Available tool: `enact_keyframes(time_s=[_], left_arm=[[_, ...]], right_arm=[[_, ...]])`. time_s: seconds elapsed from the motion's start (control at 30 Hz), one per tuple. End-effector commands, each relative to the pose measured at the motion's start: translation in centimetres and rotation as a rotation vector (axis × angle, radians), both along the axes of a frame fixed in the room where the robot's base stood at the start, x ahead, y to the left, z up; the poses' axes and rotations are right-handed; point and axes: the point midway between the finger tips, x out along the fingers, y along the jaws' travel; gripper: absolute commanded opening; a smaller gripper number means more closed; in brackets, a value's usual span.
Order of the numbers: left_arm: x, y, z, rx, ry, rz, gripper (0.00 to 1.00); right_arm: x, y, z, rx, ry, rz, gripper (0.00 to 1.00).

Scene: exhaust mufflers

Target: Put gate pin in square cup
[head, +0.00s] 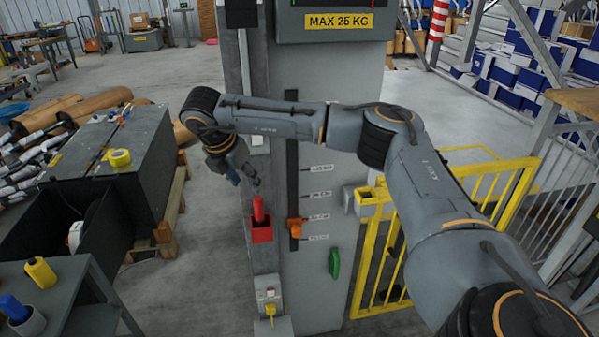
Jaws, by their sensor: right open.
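A red square cup (261,236) is fixed on the front of the grey column. A red pin-like piece (258,208) stands upright in it, its upper part showing above the rim; I take it for the gate pin. Its lower end is hidden by the cup. My right gripper (245,181) is open and empty, pointing down just above and slightly left of the red piece, apart from it. My left gripper is not in view.
An orange slider handle (296,226) and a green handle (334,263) are on the column's front. A small box with a yellow key-like piece (270,310) sits below the cup. A yellow gate (485,190) stands to the right. A dark bench (150,135) stands left.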

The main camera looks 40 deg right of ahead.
Motion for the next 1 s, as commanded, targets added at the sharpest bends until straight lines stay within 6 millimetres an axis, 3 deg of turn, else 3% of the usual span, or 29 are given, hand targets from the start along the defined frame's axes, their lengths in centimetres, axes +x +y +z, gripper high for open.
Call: enact_keyframes(time_s=[0.23, 0.33, 0.37, 0.47, 0.5, 0.6, 0.73, 0.8, 0.87, 0.97, 1.0], left_arm=[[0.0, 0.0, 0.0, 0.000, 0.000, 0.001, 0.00], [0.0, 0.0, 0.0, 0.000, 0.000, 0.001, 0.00], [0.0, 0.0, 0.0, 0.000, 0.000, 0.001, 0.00], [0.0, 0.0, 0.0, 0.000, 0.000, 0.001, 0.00], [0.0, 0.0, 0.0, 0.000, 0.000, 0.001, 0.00], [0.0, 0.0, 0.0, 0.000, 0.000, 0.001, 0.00], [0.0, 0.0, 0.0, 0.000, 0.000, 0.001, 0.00], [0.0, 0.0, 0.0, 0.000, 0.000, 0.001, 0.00], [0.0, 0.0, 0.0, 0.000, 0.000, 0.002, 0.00], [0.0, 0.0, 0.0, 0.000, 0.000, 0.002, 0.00], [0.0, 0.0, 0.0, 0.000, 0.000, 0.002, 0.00]], right_arm=[[0.0, 0.4, -0.3, 0.012, 0.007, 0.010, 0.46], [0.1, 2.7, -2.6, 0.102, 0.047, 0.070, 0.46], [0.2, 4.0, -3.8, 0.153, 0.066, 0.100, 0.46], [-0.1, 10.6, -8.8, 0.412, 0.137, 0.234, 0.46], [-0.4, 14.0, -10.8, 0.555, 0.153, 0.288, 0.46], [-1.0, 22.0, -14.5, 0.931, 0.134, 0.362, 0.46], [-0.3, 28.4, -17.7, 1.360, -0.021, 0.280, 0.46], [0.7, 29.5, -20.0, 1.527, -0.153, 0.147, 0.46], [1.4, 29.0, -22.9, 1.620, -0.275, -0.013, 0.46], [1.2, 25.7, -30.5, 1.643, -0.471, -0.354, 0.46], [0.2, 23.8, -34.1, 1.609, -0.533, -0.496, 0.46]])
